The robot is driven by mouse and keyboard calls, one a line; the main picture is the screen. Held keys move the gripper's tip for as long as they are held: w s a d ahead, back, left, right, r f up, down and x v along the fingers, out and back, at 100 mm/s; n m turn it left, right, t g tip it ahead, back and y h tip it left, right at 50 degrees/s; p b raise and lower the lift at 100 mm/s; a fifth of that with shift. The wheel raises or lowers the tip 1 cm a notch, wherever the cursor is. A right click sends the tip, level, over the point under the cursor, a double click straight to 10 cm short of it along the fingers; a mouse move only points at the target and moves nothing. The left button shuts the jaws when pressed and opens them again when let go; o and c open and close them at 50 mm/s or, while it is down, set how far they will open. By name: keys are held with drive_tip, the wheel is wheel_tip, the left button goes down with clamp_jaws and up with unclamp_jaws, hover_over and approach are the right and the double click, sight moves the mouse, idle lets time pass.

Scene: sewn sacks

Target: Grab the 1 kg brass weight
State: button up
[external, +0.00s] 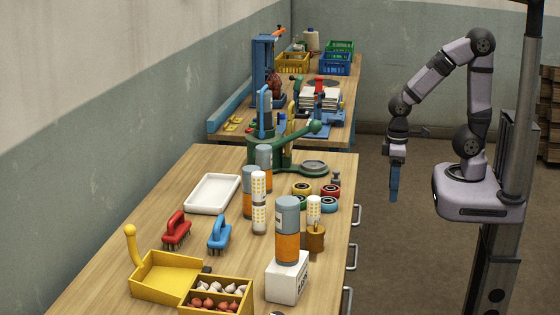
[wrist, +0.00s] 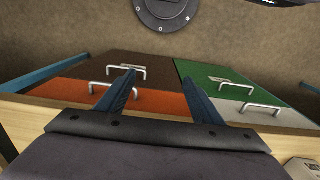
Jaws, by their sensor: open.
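The brass weight (external: 316,239), a small brown-gold cylinder with a knob on top, stands near the right edge of the front workbench in the external view. It is just right of a tall grey-and-orange cylinder and in front of a white dotted one. My gripper (external: 394,196) hangs fingers down beyond the bench's right edge, over the floor, well apart from the weight. In the wrist view my gripper (wrist: 158,76) is open with nothing between its blue fingers. The weight is not seen in the wrist view.
A white block (external: 287,277) carries the grey-and-orange cylinder (external: 287,220). Colored rings (external: 330,191) and a small grey weight (external: 336,179) lie behind the brass weight. A green press (external: 290,150) stands farther back. Drawer handles (external: 351,257) stick out; they also show in the wrist view (wrist: 127,72).

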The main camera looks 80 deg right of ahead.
wheel_tip(320, 180, up, 15)
drive_tip(key=w+a+p, duration=0.1)
drive_tip(key=w+p, duration=0.2)
drive_tip(key=p, duration=1.1)
drive_tip(key=n+t+b, duration=0.1)
drive_tip(key=n+b, duration=0.1)
drive_tip(key=b, duration=1.1)
hover_over(316, 222)
drive_tip(key=s, duration=0.1)
drive_tip(key=f, duration=0.7)
drive_tip(key=shift+s+d+f, duration=0.15)
drive_tip(key=shift+d+f, duration=0.2)
drive_tip(key=shift+a, duration=0.45)
drive_tip(key=shift+w+f+p, duration=0.2)
drive_tip(key=shift+f+p, duration=0.3)
drive_tip(key=shift+f, duration=0.7)
drive_tip(key=shift+w+f+p, duration=0.25)
drive_tip(key=shift+f+p, duration=0.2)
drive_tip(key=shift+f, duration=0.75)
drive_tip(key=shift+w+f+p, duration=0.2)
drive_tip(key=shift+f+p, duration=0.3)
drive_tip(key=shift+f, duration=0.7)
clamp_jaws()
drive_tip(key=shift+w+r, duration=0.1)
drive_tip(key=shift+r, duration=0.05)
